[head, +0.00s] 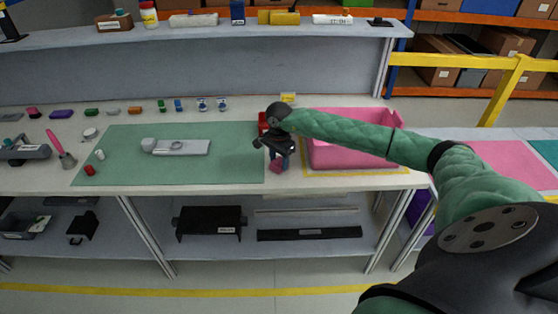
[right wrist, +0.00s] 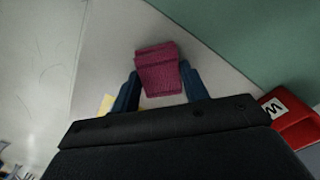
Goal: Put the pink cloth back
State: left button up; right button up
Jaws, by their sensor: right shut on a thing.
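The pink cloth (right wrist: 158,72) is a small folded dark-pink piece between the two blue fingers of my right gripper (right wrist: 159,80) in the right wrist view. In the head view the cloth (head: 276,167) hangs below my right gripper (head: 279,160), near the table's front edge, between the green mat and the pink tray. My right gripper is shut on it. Whether the cloth touches the table cannot be told. My left gripper is not in view.
The pink tray (head: 350,160) stands to the right, the green mat (head: 120,165) to the left with a grey device (head: 185,148) on it. A red box (right wrist: 290,120) is close beside my right gripper. Small coloured items, including a purple one (head: 61,113), line the table's back.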

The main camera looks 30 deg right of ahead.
jog(key=o, duration=0.6)
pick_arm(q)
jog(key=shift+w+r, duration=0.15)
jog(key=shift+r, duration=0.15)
pick_arm(e)
jog(key=o, duration=0.4)
jog(key=shift+c, duration=0.2)
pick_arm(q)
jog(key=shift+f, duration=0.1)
